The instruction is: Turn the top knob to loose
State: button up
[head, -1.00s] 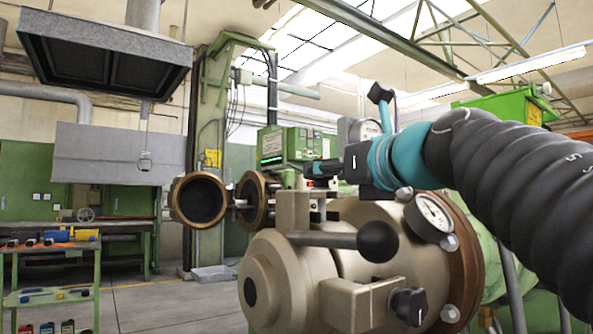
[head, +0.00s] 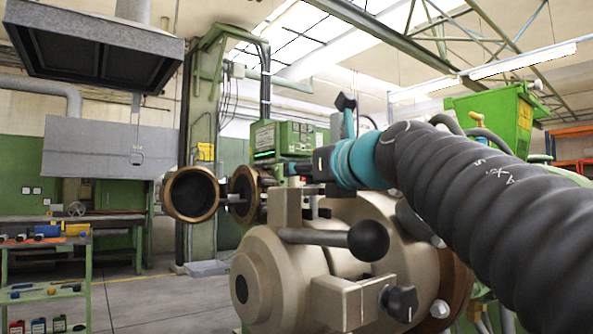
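The beige extruder head (head: 275,280) fills the lower middle of the head view. A black knob (head: 400,303) sits on its low front bracket. Above it, a lever (head: 315,238) ends in a black ball (head: 368,241). I cannot make out a separate top knob for certain; my arm covers part of the upper side. My gripper (head: 297,169) is small and dark, pointing left above the upright beige block (head: 284,207). It looks apart from both visible black handles. I cannot tell its finger opening or whether it touches anything.
A round brown-rimmed flange (head: 217,195) stands open left of the head. A green control box (head: 285,138) is behind my gripper. A green tool cart (head: 45,290) is at far left, with clear floor between. My arm crosses from the right, close above the machine.

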grip_shut()
jog(key=shift+s+n+g+y+b, duration=0.1)
jog(key=shift+n+g+y+b, duration=0.4)
jog(key=shift+y, duration=0.3)
dwell(0.5)
jog(key=shift+a+n+g+y, duration=0.15)
jog(key=shift+n+g+y, duration=0.35)
jog(key=shift+n+y, duration=0.25)
jog(key=shift+s+a+n+g+y, duration=0.1)
jog(key=shift+a+n+g+y, duration=0.05)
jog(key=shift+n+g+y, duration=0.45)
jog(key=shift+s+a+n+g+y, duration=0.1)
jog(key=shift+n+g+y, duration=0.25)
jog(key=shift+g+y, duration=0.3)
jog(key=shift+s+a+n+g+y+p, duration=0.15)
jog(key=shift+n+g+y+p, duration=0.1)
jog(key=shift+n+g+y, duration=0.45)
jog(key=shift+s+a+n+g+y+p, duration=0.1)
jog(key=shift+n+g+y+p, duration=0.25)
jog(key=shift+n+g, duration=0.5)
jog(key=shift+g, duration=0.3)
